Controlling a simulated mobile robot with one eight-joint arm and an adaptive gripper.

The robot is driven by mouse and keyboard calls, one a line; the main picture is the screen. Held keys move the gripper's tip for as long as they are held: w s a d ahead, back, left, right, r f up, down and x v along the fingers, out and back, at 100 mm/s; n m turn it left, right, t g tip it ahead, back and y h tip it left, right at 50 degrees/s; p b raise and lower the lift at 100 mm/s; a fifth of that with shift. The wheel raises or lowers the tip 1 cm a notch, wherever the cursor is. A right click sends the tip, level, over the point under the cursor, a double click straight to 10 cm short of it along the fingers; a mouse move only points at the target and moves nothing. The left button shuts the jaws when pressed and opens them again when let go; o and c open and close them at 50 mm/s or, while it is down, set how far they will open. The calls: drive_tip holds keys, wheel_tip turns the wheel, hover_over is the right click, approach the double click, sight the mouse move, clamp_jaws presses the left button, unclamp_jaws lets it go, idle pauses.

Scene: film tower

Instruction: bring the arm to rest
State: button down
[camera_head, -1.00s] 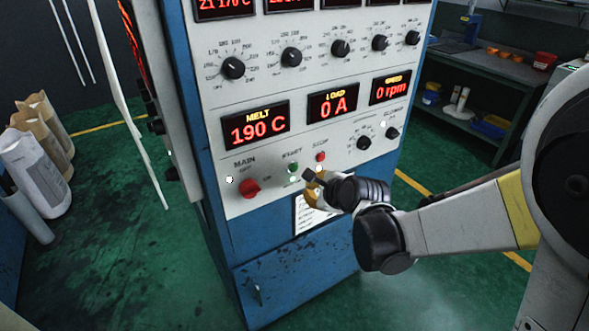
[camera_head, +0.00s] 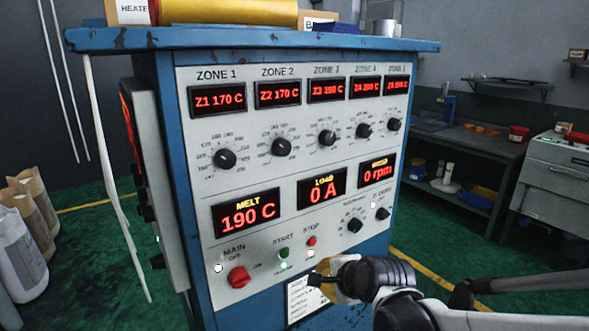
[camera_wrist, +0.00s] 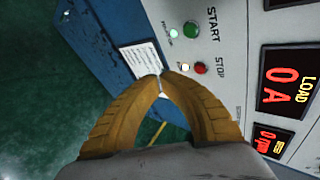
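My gripper (camera_head: 322,279) is in front of the lower part of the blue control cabinet (camera_head: 262,312), just below the START and STOP buttons in the head view. In the wrist view its two yellow-brown fingers (camera_wrist: 162,74) meet at their tips, with nothing seen held between them. The green START button (camera_wrist: 190,29) and red STOP button (camera_wrist: 201,68) lie beyond the tips. I cannot tell whether the fingertips touch the panel. My arm reaches in from the lower right of the head view.
The red MAIN knob (camera_head: 238,277) is left of the gripper. Displays read 190 C, 0 A and 0 rpm. A workbench (camera_head: 470,141) with bins stands behind at the right. Paper sacks (camera_head: 22,246) stand at the left. Green floor is open on both sides of the cabinet.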

drive_tip(key=s+d+r+n+h, duration=0.1)
drive_tip(key=s+d+n, duration=0.3)
drive_tip(key=s, duration=0.3)
drive_tip(key=s+d+n+g+h, duration=0.1)
drive_tip(key=s+d+n, duration=0.3)
drive_tip(key=s, duration=0.3)
drive_tip(key=s+d+r+n+g+h, duration=0.1)
drive_tip(key=s+d+n, duration=0.3)
drive_tip(key=s+n, duration=0.2)
drive_tip(key=shift+s+d+r+h, duration=0.25)
drive_tip(key=shift+s+r+h, duration=0.05)
drive_tip(key=shift+s, duration=0.1)
